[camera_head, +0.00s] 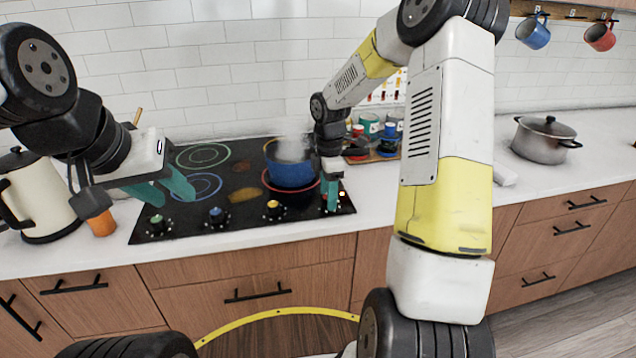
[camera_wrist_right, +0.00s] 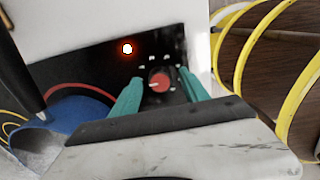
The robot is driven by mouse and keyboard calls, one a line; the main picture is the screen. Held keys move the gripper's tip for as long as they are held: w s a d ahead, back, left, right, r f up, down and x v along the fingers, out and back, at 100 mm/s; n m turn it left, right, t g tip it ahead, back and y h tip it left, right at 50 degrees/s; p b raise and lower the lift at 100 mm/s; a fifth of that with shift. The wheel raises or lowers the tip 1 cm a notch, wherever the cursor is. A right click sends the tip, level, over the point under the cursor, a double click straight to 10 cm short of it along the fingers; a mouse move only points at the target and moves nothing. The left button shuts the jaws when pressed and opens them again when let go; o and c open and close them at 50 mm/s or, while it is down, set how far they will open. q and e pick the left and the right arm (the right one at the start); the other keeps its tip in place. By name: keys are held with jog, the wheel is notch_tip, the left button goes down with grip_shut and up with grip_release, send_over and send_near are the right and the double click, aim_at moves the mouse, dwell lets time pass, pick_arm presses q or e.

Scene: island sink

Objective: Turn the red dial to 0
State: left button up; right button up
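The red dial (camera_wrist_right: 160,82) is on the front right of the black cooktop, with a pale pointer mark toward the left in the right wrist view. My right gripper (camera_wrist_right: 159,72) is open, with one teal finger on each side of the dial. I cannot tell whether the fingers touch it. In the head view my right gripper (camera_head: 331,196) points down at the cooktop's right front and largely hides the red dial. My left gripper (camera_head: 166,190) is open and empty above the cooktop's left front.
A steaming blue pot (camera_head: 291,168) sits on the red-ringed burner, close to my right gripper. Green (camera_head: 157,223), blue (camera_head: 216,214) and yellow (camera_head: 273,208) dials line the cooktop's (camera_head: 239,225) front. A white kettle (camera_head: 36,195) is left, a steel pot (camera_head: 543,143) right.

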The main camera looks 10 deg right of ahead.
jog(key=shift+r, duration=3.95)
